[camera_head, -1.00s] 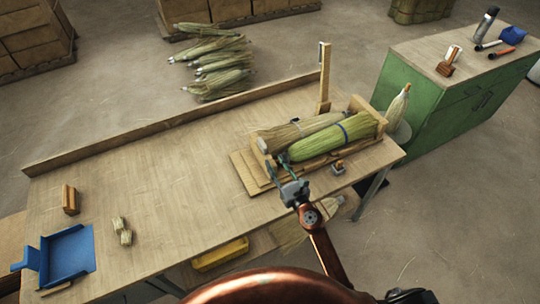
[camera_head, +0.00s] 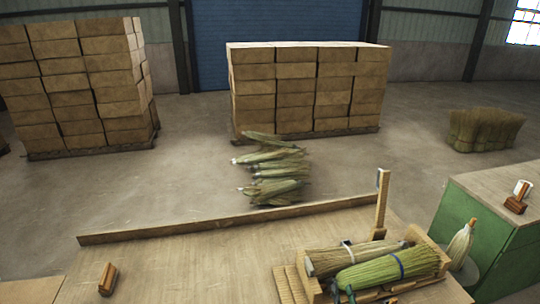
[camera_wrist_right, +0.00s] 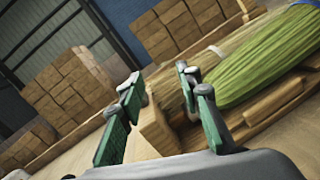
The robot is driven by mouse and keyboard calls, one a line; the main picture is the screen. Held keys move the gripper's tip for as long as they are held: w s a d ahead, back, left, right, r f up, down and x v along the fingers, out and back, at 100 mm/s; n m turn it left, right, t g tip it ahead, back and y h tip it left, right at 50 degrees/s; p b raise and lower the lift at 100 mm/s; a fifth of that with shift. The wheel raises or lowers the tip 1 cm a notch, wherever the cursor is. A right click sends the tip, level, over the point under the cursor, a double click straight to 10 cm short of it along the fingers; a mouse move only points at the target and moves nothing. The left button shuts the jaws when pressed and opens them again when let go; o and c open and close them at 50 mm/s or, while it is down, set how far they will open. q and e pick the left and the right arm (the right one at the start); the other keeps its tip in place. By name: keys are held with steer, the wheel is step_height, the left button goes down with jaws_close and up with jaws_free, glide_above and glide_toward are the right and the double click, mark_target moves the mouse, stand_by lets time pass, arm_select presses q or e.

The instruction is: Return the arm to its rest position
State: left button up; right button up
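My right gripper shows only as fingertips (camera_head: 343,293) at the bottom edge of the head view, by the near left end of the wooden winding fixture. In the right wrist view its two green fingers (camera_wrist_right: 160,82) are apart with nothing held between them. The fixture's wooden end block lies just beyond them. A green broom bundle (camera_head: 388,270) with a blue band lies in the fixture; it also shows in the right wrist view (camera_wrist_right: 262,65). A tan bundle (camera_head: 345,258) lies beside it. My left gripper is not in view.
The workbench (camera_head: 190,270) has a raised back edge and bare wood left of the fixture. A wooden post (camera_head: 382,205) stands behind the fixture. A small wooden block (camera_head: 107,279) lies at left. A green cabinet (camera_head: 510,262) stands at right. Loose bundles (camera_head: 275,172) lie on the floor behind.

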steer(key=s+d+m+g+h, duration=0.2)
steer(key=s+d+m+h, duration=0.4)
steer(key=d+m, duration=0.5)
steer(key=s+d+f+m+g+h, duration=0.2)
steer(key=s+d+f+m+g, duration=0.6)
steer(key=s+m, duration=0.45)
steer(key=s+a+f+m+g+y, duration=0.35)
steer(key=s+a+f, duration=0.2)
steer(key=s, duration=0.25)
steer(key=s+a+f+m+g+y, duration=0.2)
steer(key=s+a+f+m+y, duration=0.25)
steer(key=s, duration=0.45)
step_height(320, 180, down, 29)
steer(key=s+g, duration=0.1)
steer(key=s+a+f+g, duration=0.1)
steer(key=s+f, duration=1.8)
steer(key=s, duration=0.1)
steer(key=shift+s+f+n+h, duration=0.15)
steer(key=shift+s+n+h, duration=0.1)
steer(key=shift+n+h, duration=0.1)
steer(key=shift+g, duration=0.25)
steer(key=shift+c, duration=0.5)
